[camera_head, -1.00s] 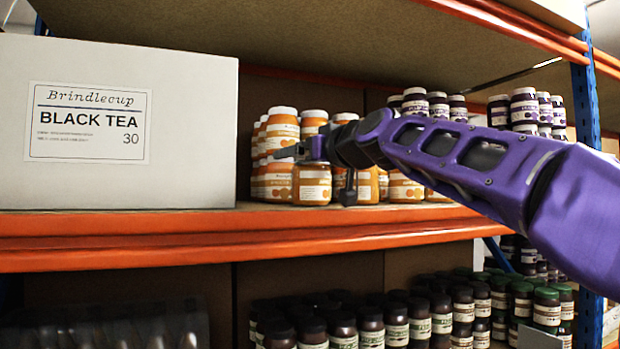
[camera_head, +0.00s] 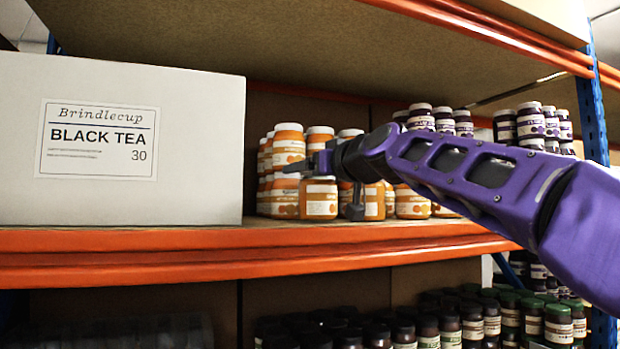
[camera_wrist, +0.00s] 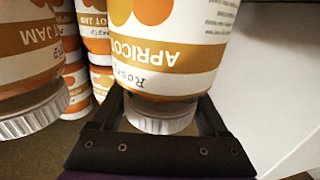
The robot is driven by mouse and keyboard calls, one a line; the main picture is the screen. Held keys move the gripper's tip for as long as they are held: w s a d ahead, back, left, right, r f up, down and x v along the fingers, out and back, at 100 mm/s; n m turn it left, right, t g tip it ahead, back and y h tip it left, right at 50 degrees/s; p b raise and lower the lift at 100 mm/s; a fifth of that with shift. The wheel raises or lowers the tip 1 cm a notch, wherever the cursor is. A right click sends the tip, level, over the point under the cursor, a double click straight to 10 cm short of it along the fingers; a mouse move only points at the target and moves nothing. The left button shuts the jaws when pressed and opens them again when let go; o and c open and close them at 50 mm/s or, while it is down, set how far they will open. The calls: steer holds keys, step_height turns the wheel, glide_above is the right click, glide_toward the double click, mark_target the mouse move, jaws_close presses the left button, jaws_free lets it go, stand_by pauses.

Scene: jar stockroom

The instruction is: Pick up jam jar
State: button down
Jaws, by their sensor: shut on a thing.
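The apricot jam jar (camera_head: 318,201) has an orange-and-white label and a white lid. It stands upright at the front of a group of similar jars on the orange-edged shelf, and its base appears to rest on the board. My gripper (camera_head: 321,188) is shut on this jar, with one finger on each side near the lid. In the wrist view the held jar (camera_wrist: 175,60) appears upside down, its lid (camera_wrist: 160,119) between the dark fingers. The finger contact is partly hidden in the head view.
A white Black Tea carton (camera_head: 120,190) stands close on the left; its pale side (camera_wrist: 275,75) shows near the right finger. A neighbouring apricot jar (camera_wrist: 30,75) is close on the other side. More jars stack behind. An upper shelf (camera_head: 300,45) hangs overhead.

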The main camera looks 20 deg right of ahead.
steer(key=shift+s+r, duration=0.1)
steer(key=shift+r, duration=3.25)
steer(key=s+b, duration=0.2)
steer(key=s, duration=0.1)
steer(key=shift+f, duration=0.15)
steer(key=s+b, duration=0.7)
steer(key=s, duration=0.9)
steer(key=shift+s+r, duration=0.2)
steer(key=shift+s, duration=0.2)
steer(key=shift+w, duration=0.1)
steer(key=w+p, duration=0.6)
steer(key=w, duration=0.9)
steer(key=shift+a+r, duration=0.1)
steer(key=shift+r, duration=0.05)
steer(key=shift+w+p, duration=1.25)
steer(key=shift+w, duration=0.75)
